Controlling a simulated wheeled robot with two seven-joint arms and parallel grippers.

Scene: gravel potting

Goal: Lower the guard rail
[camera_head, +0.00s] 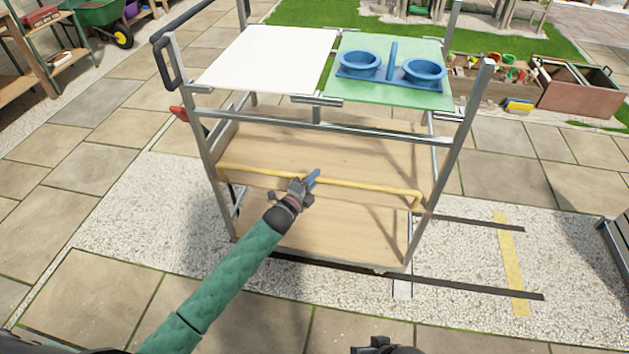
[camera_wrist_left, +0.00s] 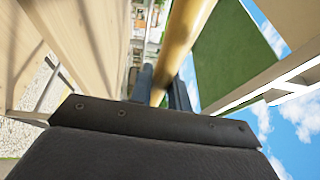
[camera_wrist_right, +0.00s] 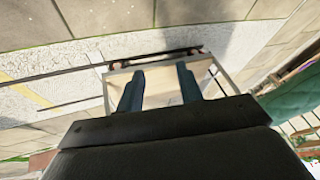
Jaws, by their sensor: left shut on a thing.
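The guard rail (camera_head: 358,184) is a yellow bar across the front of the metal cart, between its middle and bottom wooden shelves. Its right end bends at the right front post. My left gripper (camera_head: 308,184) is shut on the rail near its middle. In the left wrist view the rail (camera_wrist_left: 184,38) runs between the two fingers (camera_wrist_left: 162,88). My right gripper (camera_wrist_right: 160,88) is open and empty, its fingers apart, with the cart beyond them. In the head view only a dark part of it shows at the bottom edge.
The cart's top holds a white board (camera_head: 268,58) and a green board (camera_head: 375,95) with two blue ring holders (camera_head: 358,66). Dark floor tracks (camera_head: 470,287) run right from the cart over gravel. A wooden shelf stands at far left. Paving in front is clear.

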